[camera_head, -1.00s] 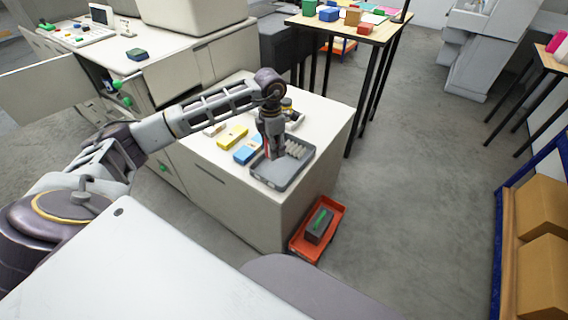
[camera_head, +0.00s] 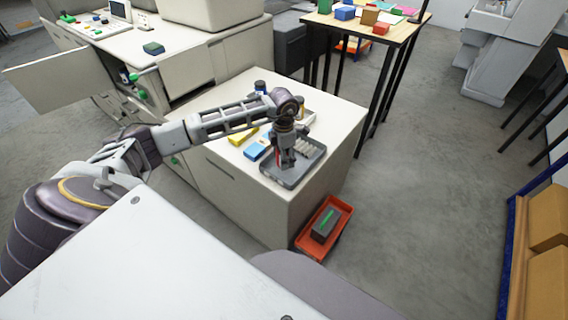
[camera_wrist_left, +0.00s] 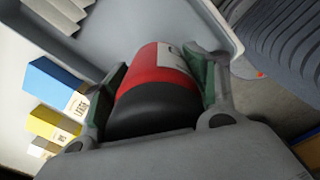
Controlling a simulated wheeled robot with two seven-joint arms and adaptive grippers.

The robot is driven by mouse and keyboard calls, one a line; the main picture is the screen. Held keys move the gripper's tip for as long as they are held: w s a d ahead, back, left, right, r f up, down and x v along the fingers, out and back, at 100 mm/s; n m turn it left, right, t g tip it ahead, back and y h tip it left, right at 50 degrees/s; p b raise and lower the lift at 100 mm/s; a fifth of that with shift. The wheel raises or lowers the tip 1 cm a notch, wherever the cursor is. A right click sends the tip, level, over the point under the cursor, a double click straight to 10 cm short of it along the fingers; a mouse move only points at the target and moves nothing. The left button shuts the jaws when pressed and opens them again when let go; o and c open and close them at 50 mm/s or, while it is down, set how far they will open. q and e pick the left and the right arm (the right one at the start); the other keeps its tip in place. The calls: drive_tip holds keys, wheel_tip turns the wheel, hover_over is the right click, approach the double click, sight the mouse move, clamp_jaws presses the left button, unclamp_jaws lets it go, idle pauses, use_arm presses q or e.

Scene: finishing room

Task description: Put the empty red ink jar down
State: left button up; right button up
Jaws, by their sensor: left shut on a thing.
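The red ink jar (camera_wrist_left: 152,82) has a red body, a white label and a black end, and fills the middle of the left wrist view. My left gripper (camera_head: 284,162) is shut on it, with one finger on each side. In the head view the gripper points down over the grey tray (camera_head: 311,168) on the white cabinet, and the jar is mostly hidden by the fingers. I cannot tell whether the jar touches the tray floor. My right gripper is not in view.
Light ridged pieces fill the tray's far part. A blue-and-white box (camera_head: 257,149) and a yellow box (camera_head: 243,136) lie left of the tray. A dark jar (camera_head: 260,87) stands behind the arm. An orange bin (camera_head: 324,228) sits on the floor beside the cabinet.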

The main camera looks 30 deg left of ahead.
use_arm(q)
drive_tip(key=shift+f, duration=1.85)
drive_tip(key=shift+f, duration=0.1)
drive_tip(key=o, duration=1.2)
